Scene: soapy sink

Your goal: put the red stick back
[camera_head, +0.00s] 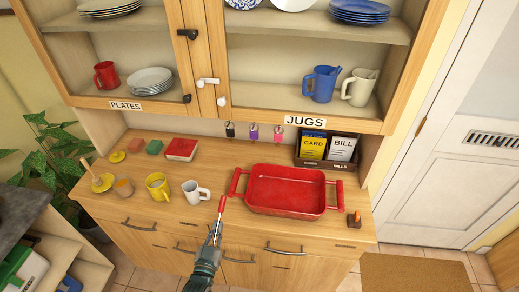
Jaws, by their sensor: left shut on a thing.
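The red stick (222,203) is short and thin. It stands out upward from the tips of my left gripper (217,227), which is shut on its lower end. In this picture the stick shows in front of the counter's front edge, between the white mug (195,191) and the red tray (286,209). I cannot tell how far it is from the tray. The gripper hides the stick's lower end. My right gripper is not in view.
A yellow mug (158,186), a red book (181,149) and sponges lie on the wooden counter (215,165) to the left. A small brown object (354,219) stands right of the tray. A box with cards (326,150) is behind. Open cupboards (270,110) hang above.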

